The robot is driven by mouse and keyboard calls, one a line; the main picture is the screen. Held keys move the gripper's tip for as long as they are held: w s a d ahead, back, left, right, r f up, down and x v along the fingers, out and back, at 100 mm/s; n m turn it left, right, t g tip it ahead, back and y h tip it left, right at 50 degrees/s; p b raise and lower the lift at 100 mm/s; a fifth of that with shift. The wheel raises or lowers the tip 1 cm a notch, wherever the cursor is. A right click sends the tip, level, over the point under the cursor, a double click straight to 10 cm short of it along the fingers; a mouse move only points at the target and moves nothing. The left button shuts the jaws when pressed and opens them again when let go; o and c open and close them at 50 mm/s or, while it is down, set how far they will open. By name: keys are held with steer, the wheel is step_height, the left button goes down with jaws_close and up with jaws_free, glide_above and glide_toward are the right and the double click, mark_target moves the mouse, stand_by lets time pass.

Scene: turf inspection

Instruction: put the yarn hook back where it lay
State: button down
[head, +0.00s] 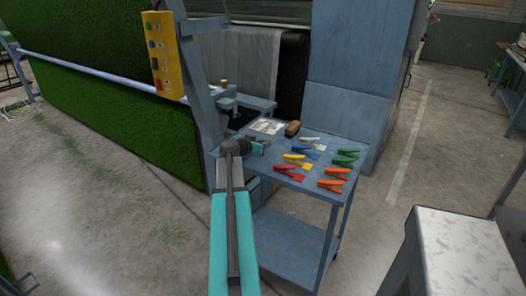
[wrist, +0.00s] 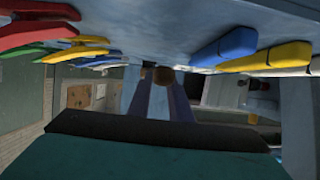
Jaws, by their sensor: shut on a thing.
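My gripper (head: 258,149) is at the near left edge of the blue cart top (head: 312,180), low over it, with its teal fingers pointing right. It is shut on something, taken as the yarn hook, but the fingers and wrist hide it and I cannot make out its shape. In the wrist view, which looks upside down, the dark finger pad and teal body (wrist: 150,152) fill the bottom. Close by on the cart top are a blue clip (wrist: 237,47) and a yellow clip (wrist: 268,60).
Several coloured clips, such as a green clip (head: 347,152) and an orange clip (head: 331,185), lie on the cart's right half. A brown block (head: 292,128) and a printed sheet (head: 267,126) lie at the back. A yellow control box (head: 163,55) and its post stand left.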

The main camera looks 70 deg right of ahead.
steer(key=shift+f+p, duration=0.45)
steer(key=shift+f, duration=1.2)
steer(key=shift+f, duration=0.15)
steer(key=c, duration=1.6)
jaws_free()
steer(key=shift+r, duration=0.2)
steer(key=shift+b+v, duration=1.35)
steer(key=shift+v, duration=4.7)
